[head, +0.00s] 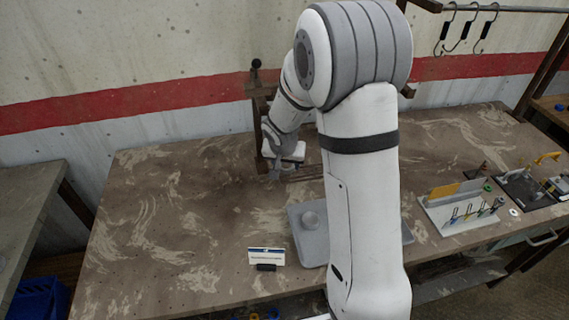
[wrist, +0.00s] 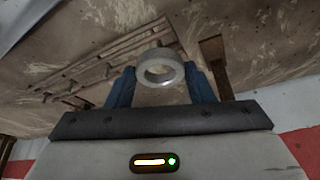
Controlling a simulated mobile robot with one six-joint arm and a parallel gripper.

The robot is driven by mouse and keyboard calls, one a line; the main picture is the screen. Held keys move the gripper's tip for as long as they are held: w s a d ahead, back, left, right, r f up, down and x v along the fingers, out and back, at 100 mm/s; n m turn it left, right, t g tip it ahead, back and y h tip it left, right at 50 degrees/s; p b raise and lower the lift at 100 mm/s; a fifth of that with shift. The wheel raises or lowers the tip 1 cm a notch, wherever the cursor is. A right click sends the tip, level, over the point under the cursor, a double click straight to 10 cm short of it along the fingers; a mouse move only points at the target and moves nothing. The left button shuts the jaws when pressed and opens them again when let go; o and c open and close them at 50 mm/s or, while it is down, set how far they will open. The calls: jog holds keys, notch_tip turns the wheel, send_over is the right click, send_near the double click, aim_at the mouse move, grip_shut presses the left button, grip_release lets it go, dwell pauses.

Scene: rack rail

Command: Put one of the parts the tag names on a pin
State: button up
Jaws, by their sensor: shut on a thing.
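My gripper (head: 277,165) is over the back middle of the workbench. In the wrist view its blue fingers (wrist: 160,85) are shut on a silver-grey metal ring (wrist: 161,88), whose open hole faces the camera. A tag card (head: 266,256) stands in a dark holder at the bench front; its print is too small to read. A long brown rack with rails and short pins (wrist: 95,72) shows beyond the ring, apart from it. In the head view my arm hides most of this rack.
A brown post (head: 257,100) stands at the back. A white tool holder (head: 460,212) and small fixtures are at right. The bench's left side is clear.

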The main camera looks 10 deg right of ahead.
aim_at(286, 178)
jog(key=shift+f+b, duration=1.55)
jog(key=shift+b, duration=0.5)
jog(key=o, duration=1)
jog(key=shift+o, duration=0.2)
jog(key=v, duration=0.8)
jog(key=s+r+n+y, duration=0.1)
jog(key=s+r+n, duration=0.1)
jog(key=s, duration=1)
jog(key=s+d+r+n+g, duration=0.1)
jog(key=s+r, duration=0.4)
jog(key=s, duration=0.7)
jog(key=shift+s+d+n+y, duration=0.2)
jog(key=shift+s+n+y, duration=0.2)
jog(key=shift+n, duration=0.4)
